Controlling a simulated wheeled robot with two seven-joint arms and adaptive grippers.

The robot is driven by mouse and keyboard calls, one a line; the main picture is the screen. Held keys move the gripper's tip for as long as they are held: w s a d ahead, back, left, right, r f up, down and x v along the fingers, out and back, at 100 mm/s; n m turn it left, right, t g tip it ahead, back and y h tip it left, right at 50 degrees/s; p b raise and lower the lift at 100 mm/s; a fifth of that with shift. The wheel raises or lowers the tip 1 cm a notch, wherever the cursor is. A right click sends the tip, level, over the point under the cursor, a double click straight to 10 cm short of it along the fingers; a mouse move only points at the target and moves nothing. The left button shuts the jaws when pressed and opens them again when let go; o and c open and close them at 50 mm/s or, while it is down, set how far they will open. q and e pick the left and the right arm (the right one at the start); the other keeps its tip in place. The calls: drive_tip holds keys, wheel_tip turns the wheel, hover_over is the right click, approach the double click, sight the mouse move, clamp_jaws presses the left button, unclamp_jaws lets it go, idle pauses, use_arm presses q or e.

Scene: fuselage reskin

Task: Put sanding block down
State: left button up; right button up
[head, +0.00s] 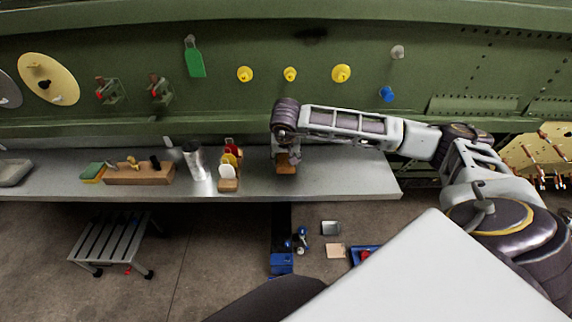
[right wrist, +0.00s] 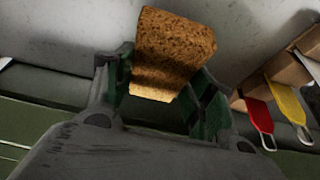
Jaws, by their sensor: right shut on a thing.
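The sanding block (right wrist: 172,55) is a brown, grainy block between the fingers of my right gripper (right wrist: 165,85) in the right wrist view. The gripper is shut on it. In the head view the right gripper (head: 286,160) points down over the grey shelf, and the block (head: 286,170) shows as a small orange-brown patch under it, at or just above the shelf surface. I cannot tell whether it touches. My left gripper is not in view.
The grey shelf (head: 340,180) is clear right of the gripper. Left of it stand a rack of coloured tags (head: 229,184), a metal cylinder (head: 194,161), a wooden holder (head: 140,175) and a green-yellow sponge (head: 93,172). The green fuselage panel (head: 220,110) rises behind.

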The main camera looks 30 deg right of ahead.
drive_tip(key=shift+f, duration=0.4)
drive_tip(key=shift+s+f+p, duration=0.1)
drive_tip(key=shift+f+p, duration=0.25)
drive_tip(key=shift+f, duration=1.55)
drive_tip(key=o, duration=1.1)
drive_tip(key=shift+c, duration=0.2)
drive_tip(key=shift+f, duration=0.1)
drive_tip(key=b+v, duration=0.2)
drive_tip(key=v, duration=1)
drive_tip(key=shift+b+v, duration=0.3)
drive_tip(key=shift+v, duration=0.5)
